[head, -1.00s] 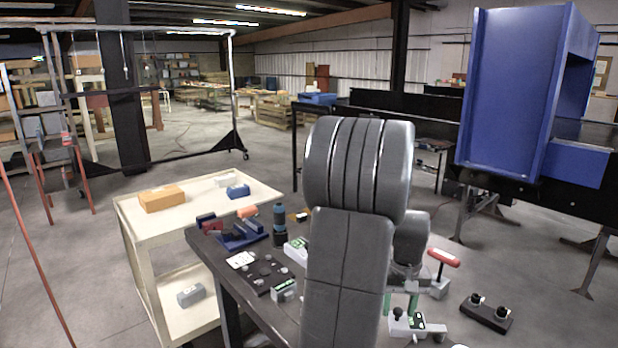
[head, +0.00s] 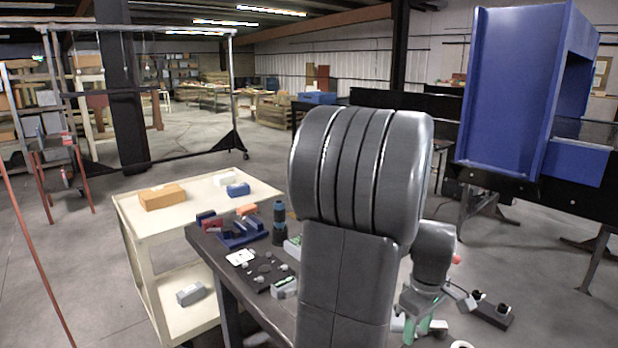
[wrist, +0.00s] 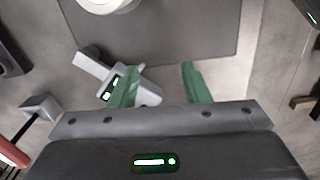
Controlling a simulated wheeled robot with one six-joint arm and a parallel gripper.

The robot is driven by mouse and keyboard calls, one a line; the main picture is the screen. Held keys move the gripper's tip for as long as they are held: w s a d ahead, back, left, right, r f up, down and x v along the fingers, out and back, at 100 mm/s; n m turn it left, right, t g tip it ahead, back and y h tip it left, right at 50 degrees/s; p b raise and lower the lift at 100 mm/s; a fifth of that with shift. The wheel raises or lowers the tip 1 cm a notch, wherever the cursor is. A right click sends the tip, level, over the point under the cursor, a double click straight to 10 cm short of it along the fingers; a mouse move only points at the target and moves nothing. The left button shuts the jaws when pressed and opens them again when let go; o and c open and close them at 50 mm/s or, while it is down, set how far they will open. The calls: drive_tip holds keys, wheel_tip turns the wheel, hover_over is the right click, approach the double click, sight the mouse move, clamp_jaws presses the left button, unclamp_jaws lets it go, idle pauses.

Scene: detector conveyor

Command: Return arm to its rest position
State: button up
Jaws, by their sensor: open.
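My arm (head: 345,230) fills the middle of the head view, its large grey joint raised in front of the bench. My gripper (head: 420,328) hangs low at the right of the arm, partly hidden by my own links. A grey device with a small lit display (wrist: 118,90) lies below, beside and partly behind the left finger; I cannot tell the exact gap.
A dark bench (head: 212,243) holds a blue vise (head: 240,233), a dark bottle (head: 279,222) and small devices. A cream cart (head: 140,232) stands left. A blue conveyor housing (head: 510,95) rises at right. A black two-knob box (head: 490,311) sits near the gripper.

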wheel_tip(320, 180, up, 13)
drive_tip(key=shift+s+d+f+n, duration=0.2)
drive_tip(key=shift+s+d+n, duration=0.1)
drive_tip(key=shift+n, duration=0.1)
drive_tip(key=shift+s+a+f, duration=0.1)
drive_tip(key=shift+a, duration=0.05)
